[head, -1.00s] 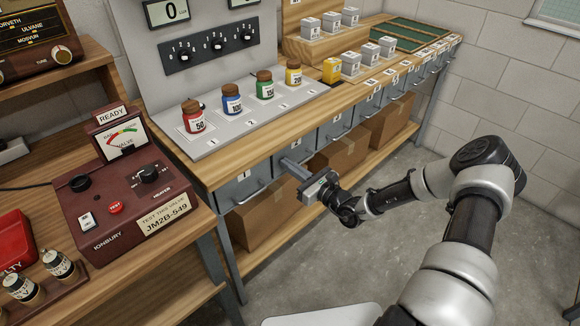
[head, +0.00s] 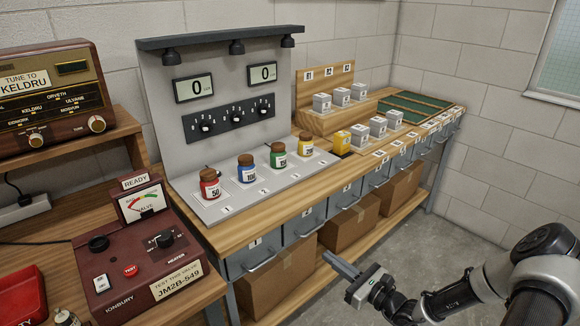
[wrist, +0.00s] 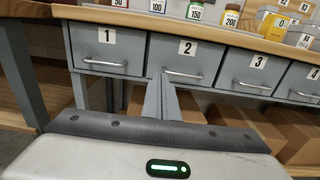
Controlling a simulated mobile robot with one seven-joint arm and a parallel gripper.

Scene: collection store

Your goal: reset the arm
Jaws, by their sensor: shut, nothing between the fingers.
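My gripper (head: 333,259) is shut and empty. It is held in front of the workbench, at about the height of the drawers. In the wrist view its closed fingers (wrist: 160,88) point at the bench front, between drawer 1 (wrist: 107,52) and drawer 2 (wrist: 182,62). Both drawers look closed. Part of my arm (head: 465,295) shows at the lower right of the head view.
Red, blue, green and yellow jars, such as the red one (head: 210,184), stand on a grey panel. Grey blocks (head: 360,134) and a yellow block (head: 342,143) lie further right. A dark red valve tester (head: 140,255) stands at left. Cardboard boxes (head: 350,222) sit below. Floor at right is clear.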

